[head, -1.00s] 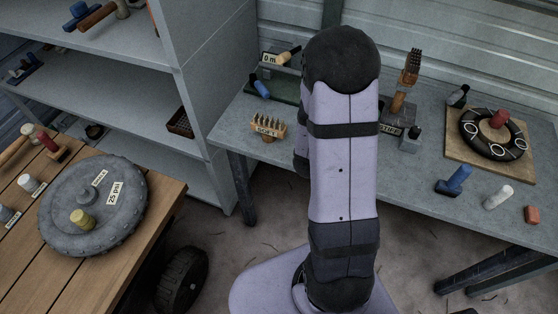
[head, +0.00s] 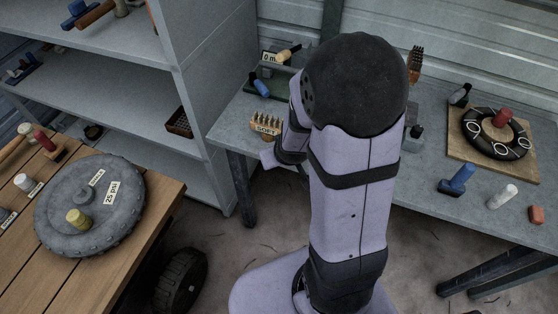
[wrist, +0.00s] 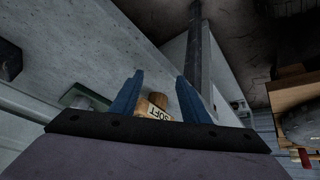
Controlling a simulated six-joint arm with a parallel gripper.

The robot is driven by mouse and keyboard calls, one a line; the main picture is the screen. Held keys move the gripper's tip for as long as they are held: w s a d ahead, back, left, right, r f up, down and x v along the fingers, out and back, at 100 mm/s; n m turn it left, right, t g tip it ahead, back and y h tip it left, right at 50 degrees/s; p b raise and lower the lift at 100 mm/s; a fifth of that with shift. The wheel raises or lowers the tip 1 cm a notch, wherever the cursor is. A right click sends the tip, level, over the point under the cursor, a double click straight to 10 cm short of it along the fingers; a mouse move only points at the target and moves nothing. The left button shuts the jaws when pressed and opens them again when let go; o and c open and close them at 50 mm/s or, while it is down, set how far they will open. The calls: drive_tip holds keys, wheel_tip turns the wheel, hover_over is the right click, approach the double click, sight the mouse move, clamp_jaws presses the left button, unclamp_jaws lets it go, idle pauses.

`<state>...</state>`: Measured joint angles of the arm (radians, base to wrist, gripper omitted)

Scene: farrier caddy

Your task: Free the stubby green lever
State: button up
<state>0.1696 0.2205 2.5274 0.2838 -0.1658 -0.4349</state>
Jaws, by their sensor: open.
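I cannot make out a stubby green lever in either view. A dark green base (head: 268,106) stands on the grey bench at the back, with a blue-handled piece (head: 260,87) and a tan-handled piece (head: 287,54) by it. A greenish edge (wrist: 75,97) shows at the left in the wrist view. My gripper (wrist: 157,76) is open, its two blue fingers apart. Beyond and between them is the wooden brush block labelled SOFT (wrist: 155,106); I cannot tell how far off it is. In the head view my gripper's fingers are not visible.
The SOFT brush (head: 265,124) sits near the bench's front edge. A wooden board (head: 463,150) with a black ring and red knob (head: 502,117) is at the right. A blue lever piece (head: 456,180) stands before it. A round grey disc (head: 115,230) lies on the wooden table at left.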

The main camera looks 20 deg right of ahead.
drive_tip(key=shift+s+a+g, duration=0.3)
drive_tip(key=shift+s+a, duration=0.25)
drive_tip(key=shift+a, duration=0.2)
drive_tip(key=c, duration=1.1)
drive_tip(key=shift+d, duration=0.6)
clamp_jaws()
drive_tip(key=s+d+m, duration=0.1)
drive_tip(key=d, duration=0.4)
drive_tip(key=s+d+r+m+g, duration=0.1)
drive_tip(key=d+m, duration=0.1)
drive_tip(key=d, duration=0.3)
drive_tip(key=s+d+r+m+y+p, duration=0.1)
drive_tip(key=d+m, duration=0.1)
drive_tip(key=d, duration=0.4)
drive_tip(key=shift+s+r, duration=0.2)
drive_tip(key=shift+r, duration=0.05)
drive_tip(key=s+d+r+m+t, duration=0.1)
drive_tip(key=s+d+r, duration=0.2)
drive_tip(key=d, duration=0.2)
drive_tip(key=s+d+r+m+t+p, duration=0.1)
drive_tip(key=s+d+r, duration=0.2)
drive_tip(key=d, duration=0.3)
drive_tip(key=s+d+r+m+t, duration=0.1)
drive_tip(key=s+d+r, duration=0.2)
drive_tip(key=d, duration=0.3)
drive_tip(key=shift+s+d+r+m, duration=0.15)
drive_tip(key=shift+s+r+m, duration=0.1)
drive_tip(key=shift+s+m, duration=0.2)
